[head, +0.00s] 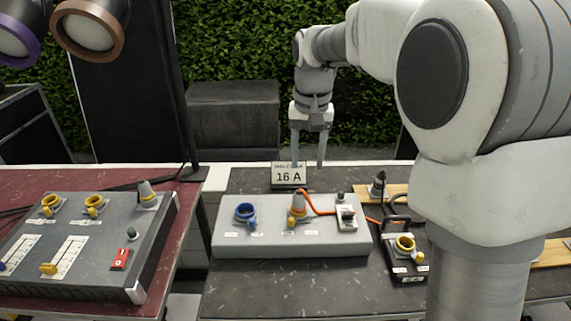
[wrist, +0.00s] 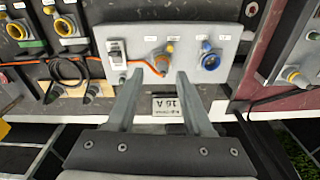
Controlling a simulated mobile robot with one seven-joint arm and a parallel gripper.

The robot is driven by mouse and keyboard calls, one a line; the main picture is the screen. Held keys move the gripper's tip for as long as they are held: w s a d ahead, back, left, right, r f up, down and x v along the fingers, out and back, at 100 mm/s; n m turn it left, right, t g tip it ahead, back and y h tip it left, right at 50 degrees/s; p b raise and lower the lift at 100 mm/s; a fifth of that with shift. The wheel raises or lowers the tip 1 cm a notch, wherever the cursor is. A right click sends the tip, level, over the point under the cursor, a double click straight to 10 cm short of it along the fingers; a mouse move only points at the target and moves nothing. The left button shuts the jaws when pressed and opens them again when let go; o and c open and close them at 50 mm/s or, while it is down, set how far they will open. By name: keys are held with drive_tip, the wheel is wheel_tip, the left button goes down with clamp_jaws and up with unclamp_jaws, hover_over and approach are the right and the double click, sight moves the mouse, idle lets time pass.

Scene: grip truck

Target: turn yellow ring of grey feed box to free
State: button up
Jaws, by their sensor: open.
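The light grey feed box (head: 290,243) lies on the dark table in the middle of the head view. Its yellow ring (head: 297,220) has a plug with an orange-red cable standing in it. A blue ring (head: 245,214) sits to its left and a switch (head: 347,217) to its right. In the wrist view the yellow ring (wrist: 166,52) lies just beyond my fingertips, with the blue ring (wrist: 209,60) to its right. My gripper (head: 308,164) points down, open and empty, behind and above the box. It also shows in the wrist view (wrist: 157,77). Which way the ring is turned is unclear.
A "16 A" sign (head: 289,175) stands behind the box, close to my fingers. A dark box with a yellow ring (head: 405,244) is to the right. A dimmer box (head: 75,245) with yellow rings is on the red table at left. The orange cable (head: 322,211) crosses the box top.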

sight(291, 218)
drive_tip(key=shift+g, duration=0.4)
drive_tip(key=w+a+f, duration=0.1)
drive_tip(key=f, duration=0.6)
drive_tip(key=w+a+f, duration=0.1)
drive_tip(key=f, duration=0.6)
drive_tip(key=w+a+f+b, duration=0.1)
drive_tip(key=f, duration=0.5)
drive_tip(key=shift+w+f, duration=0.35)
drive_tip(key=shift+f, duration=0.05)
clamp_jaws()
